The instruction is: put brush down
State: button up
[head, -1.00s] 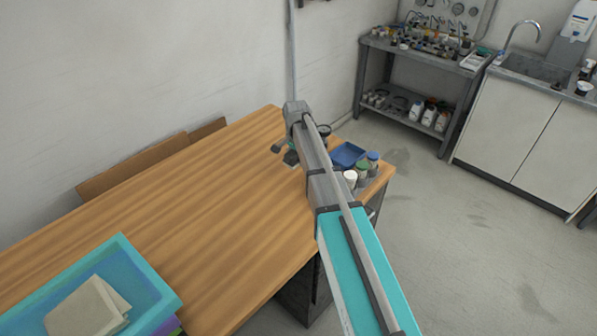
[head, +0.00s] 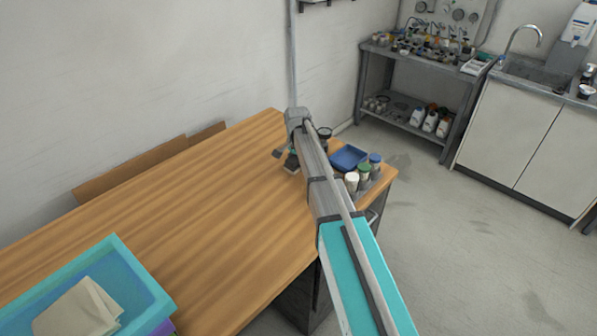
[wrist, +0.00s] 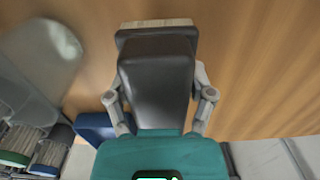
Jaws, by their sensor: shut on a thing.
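The brush (wrist: 156,80) is in my gripper in the wrist view. It shows as a dark grey block with a pale strip along its far end. My gripper (wrist: 160,100) has a finger on each side of it and is shut on it. The wooden table top (wrist: 250,60) lies beyond the brush; I cannot tell whether they touch. In the head view my gripper (head: 288,160) is over the far right part of the table (head: 170,220), mostly hidden by my arm, and the brush is too small to make out clearly.
A blue tray (head: 349,157) and several lidded jars (head: 364,172) stand close right of my gripper. A turquoise tub (head: 150,290) holding a beige folded item (head: 80,310) is at the table's near left. The table's middle is clear. A wall runs behind.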

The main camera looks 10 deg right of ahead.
jog(key=shift+f+b, duration=0.9)
jog(key=shift+f, duration=0.3)
jog(key=shift+f, duration=0.2)
jog(key=o, duration=1)
jog(key=shift+c, duration=0.2)
jog(key=shift+r, duration=0.1)
jog(key=shift+r, duration=0.1)
notch_tip(320, 180, up, 12)
jog(key=p, duration=1.2)
jog(key=shift+s, duration=0.1)
jog(key=s+n, duration=1)
jog(key=s, duration=1.9)
jog(key=shift+s+d+n, duration=0.15)
jog(key=shift+d+n, duration=0.05)
jog(key=shift+n, duration=0.2)
